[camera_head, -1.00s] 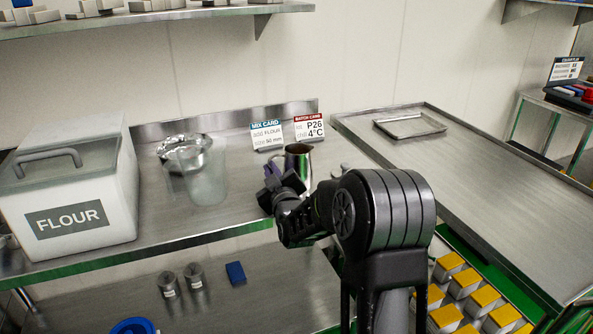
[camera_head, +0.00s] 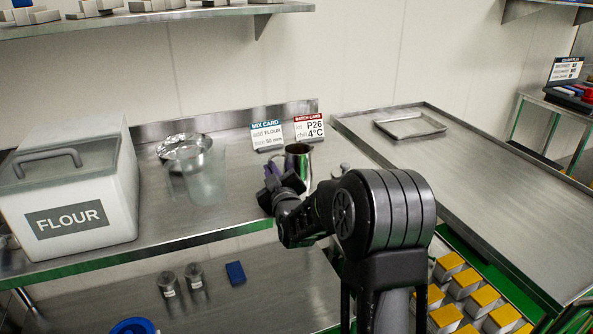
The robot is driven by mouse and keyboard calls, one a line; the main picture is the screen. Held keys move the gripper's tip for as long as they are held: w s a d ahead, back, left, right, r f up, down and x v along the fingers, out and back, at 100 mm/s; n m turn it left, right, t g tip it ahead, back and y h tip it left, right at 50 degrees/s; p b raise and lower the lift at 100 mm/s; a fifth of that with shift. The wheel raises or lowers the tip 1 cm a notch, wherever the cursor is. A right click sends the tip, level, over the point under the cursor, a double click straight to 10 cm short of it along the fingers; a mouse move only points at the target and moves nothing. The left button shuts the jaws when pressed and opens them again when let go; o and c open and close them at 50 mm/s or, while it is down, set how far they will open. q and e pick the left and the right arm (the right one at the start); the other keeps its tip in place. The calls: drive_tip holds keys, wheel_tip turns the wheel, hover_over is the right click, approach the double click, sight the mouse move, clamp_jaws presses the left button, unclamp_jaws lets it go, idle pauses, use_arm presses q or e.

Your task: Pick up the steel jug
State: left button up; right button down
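The steel jug (camera_head: 298,158) stands upright on the steel bench, in front of the two cards. Its upper part and rim show; its lower part is hidden behind my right gripper. My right gripper (camera_head: 272,180) is at the jug's left front side, its dark fingers pointing away from me. The fingertips overlap the jug's left edge in the picture, and I cannot tell whether they touch it or have closed on its handle. My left gripper is not in view.
A white flour bin (camera_head: 70,195) stands at the left of the bench. A clear container (camera_head: 204,182) and a steel bowl (camera_head: 185,146) are between it and the jug. The mix card (camera_head: 267,135) and batch card (camera_head: 308,128) stand behind. A flat tray (camera_head: 410,125) lies at right.

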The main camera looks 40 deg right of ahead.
drive_tip(key=shift+r, duration=0.15)
idle(0.6)
drive_tip(key=shift+r+p, duration=0.65)
drive_tip(key=shift+r, duration=4.2)
